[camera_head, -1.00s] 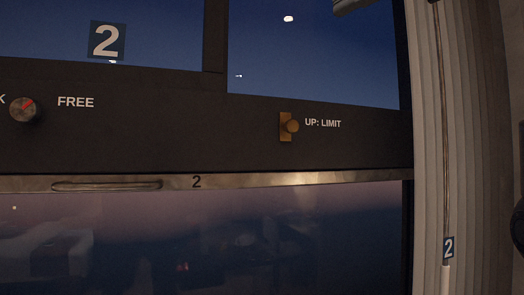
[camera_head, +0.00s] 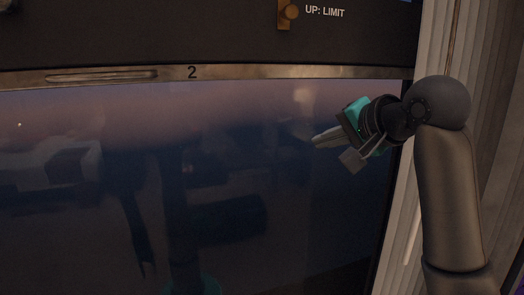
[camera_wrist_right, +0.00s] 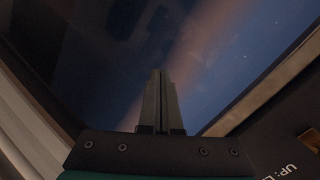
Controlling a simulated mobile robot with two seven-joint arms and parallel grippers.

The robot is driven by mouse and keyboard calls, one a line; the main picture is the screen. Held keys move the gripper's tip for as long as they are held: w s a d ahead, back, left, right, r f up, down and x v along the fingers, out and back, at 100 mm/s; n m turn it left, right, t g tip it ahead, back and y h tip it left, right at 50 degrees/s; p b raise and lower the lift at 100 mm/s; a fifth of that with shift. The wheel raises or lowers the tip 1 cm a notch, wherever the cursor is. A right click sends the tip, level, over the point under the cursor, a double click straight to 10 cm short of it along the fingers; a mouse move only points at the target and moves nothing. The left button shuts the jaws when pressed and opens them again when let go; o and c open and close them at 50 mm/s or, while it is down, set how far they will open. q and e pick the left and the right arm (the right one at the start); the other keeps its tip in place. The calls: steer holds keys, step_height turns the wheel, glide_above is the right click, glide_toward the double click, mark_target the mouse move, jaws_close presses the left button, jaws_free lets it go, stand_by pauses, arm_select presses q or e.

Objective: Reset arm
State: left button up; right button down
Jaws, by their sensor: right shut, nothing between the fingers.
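My right gripper (camera_head: 318,141) is in front of the lower dark glass pane (camera_head: 80,220), near its right side. Its arm rises from the bottom right of the head view and bends left at the wrist. In the right wrist view the two fingers (camera_wrist_right: 161,80) lie together, with nothing between them, pointing at the glass. I cannot tell whether the fingertips touch the glass. My left gripper does not show in the head view, apart from dim reflections in the glass that I cannot make out.
A metal rail (camera_head: 230,72) marked 2 with a recessed handle crosses above the pane. A brass latch (camera_head: 289,12) beside "UP: LIMIT" sits higher. A pale pleated curtain (camera_head: 432,50) hangs at the right, behind my right arm.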

steer(key=s+d+f+n+g+h, duration=0.15)
steer(key=s+f, duration=0.35)
steer(key=f, duration=0.9)
steer(key=s+f+n+g+h, duration=0.1)
steer(key=s+f+n+g, duration=0.2)
steer(key=f, duration=1.1)
steer(key=s+d+f+n+g+h, duration=0.1)
steer(key=s+d+f+n+g, duration=0.15)
steer(key=s+f, duration=0.8)
steer(key=s+d+f+n+g+h, duration=0.1)
steer(key=s+f+n+h, duration=0.3)
steer(key=s, duration=1.1)
step_height(320, 180, down, 28)
steer(key=m+g+y+b, duration=0.1)
steer(key=y+b, duration=0.2)
steer(key=b, duration=0.5)
steer(key=s+d+f+g+b, duration=0.1)
steer(key=s+f+b, duration=0.3)
steer(key=s+f, duration=0.4)
steer(key=s+d+f+b, duration=0.1)
steer(key=s+f+b, duration=0.3)
steer(key=s+f, duration=0.5)
step_height(320, 180, down, 7)
steer(key=shift+r+g+h, duration=0.1)
steer(key=shift+g+h, duration=0.25)
steer(key=shift+g, duration=0.05)
